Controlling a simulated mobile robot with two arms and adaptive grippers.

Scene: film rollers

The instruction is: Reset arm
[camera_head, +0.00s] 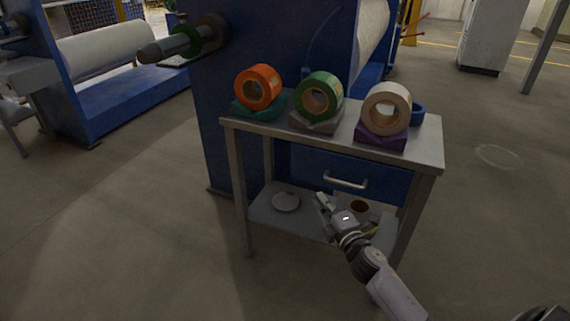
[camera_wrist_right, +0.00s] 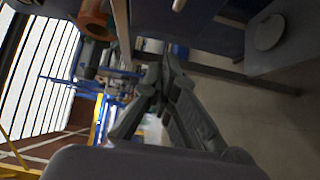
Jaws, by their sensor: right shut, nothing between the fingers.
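My right gripper (camera_head: 322,202) is in front of the metal table (camera_head: 428,150), below its top and near the drawer handle. In the right wrist view its fingers (camera_wrist_right: 160,68) come together at the tips with nothing between them. The right arm comes in from the lower right. My left gripper is not in view. On the table stand an orange roll (camera_head: 258,87) on a teal holder, a green roll (camera_head: 319,95) on a grey holder and a cream roll (camera_head: 387,108) on a purple holder.
The blue drawer with a silver handle (camera_head: 345,182) is shut. A white dish (camera_head: 286,202) and a brown round item (camera_head: 359,206) are on the lower shelf. A blue machine (camera_head: 215,110) stands behind the table. The floor at left is clear.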

